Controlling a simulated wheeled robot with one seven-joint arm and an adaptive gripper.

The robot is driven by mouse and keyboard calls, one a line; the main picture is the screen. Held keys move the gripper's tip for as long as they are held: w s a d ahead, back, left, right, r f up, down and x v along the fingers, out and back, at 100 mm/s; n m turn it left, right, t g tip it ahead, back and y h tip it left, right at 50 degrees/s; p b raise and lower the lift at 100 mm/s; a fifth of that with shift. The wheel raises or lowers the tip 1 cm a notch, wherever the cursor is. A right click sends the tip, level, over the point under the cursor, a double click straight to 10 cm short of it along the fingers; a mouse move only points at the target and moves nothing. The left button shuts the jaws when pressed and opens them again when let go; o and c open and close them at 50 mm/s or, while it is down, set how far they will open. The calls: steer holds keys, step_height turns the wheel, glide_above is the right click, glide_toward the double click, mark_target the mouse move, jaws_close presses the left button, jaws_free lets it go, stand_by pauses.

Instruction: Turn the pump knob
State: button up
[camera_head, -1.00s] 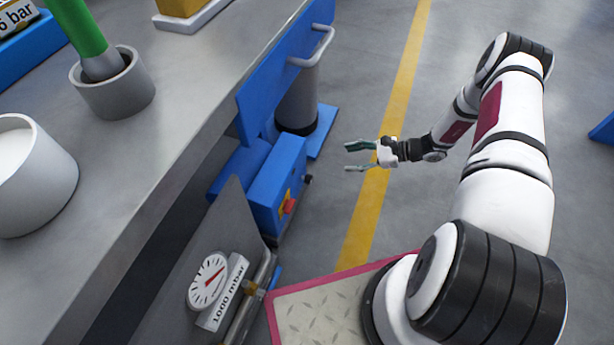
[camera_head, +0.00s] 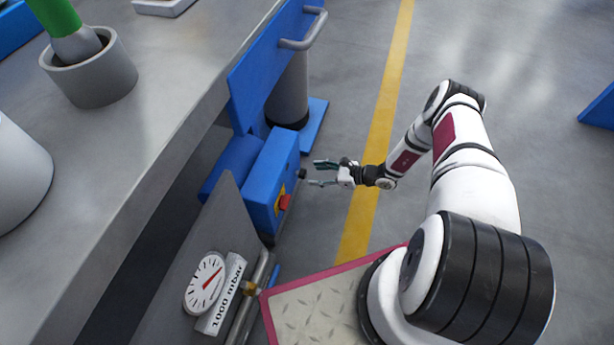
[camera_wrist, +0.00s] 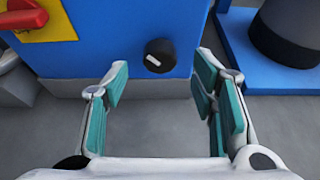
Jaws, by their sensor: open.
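The pump is a blue box (camera_head: 268,178) low beside the bench. Its black round knob (camera_wrist: 159,55) with a white mark sits on the blue face in the wrist view; it also shows small and dark in the head view (camera_head: 302,174). My gripper (camera_head: 318,173) is open, its fingers pointing left at the knob. In the wrist view my gripper (camera_wrist: 160,88) has its teal-padded fingers spread, with the knob ahead between the tips. The fingers appear apart from the knob. A red switch on a yellow plate (camera_wrist: 45,22) is left of the knob.
A gauge (camera_head: 206,283) and a 1000 mbar label (camera_head: 222,296) stand at the lower left. A grey cylinder (camera_head: 289,95) on a blue base stands behind the pump. The grey bench (camera_head: 150,130) overhangs at left. Floor to the right is open.

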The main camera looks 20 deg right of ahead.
mark_target(306, 174)
steer(key=shift+b+x, duration=0.7)
steer(key=shift+x, duration=1.65)
steer(key=c, duration=1.1)
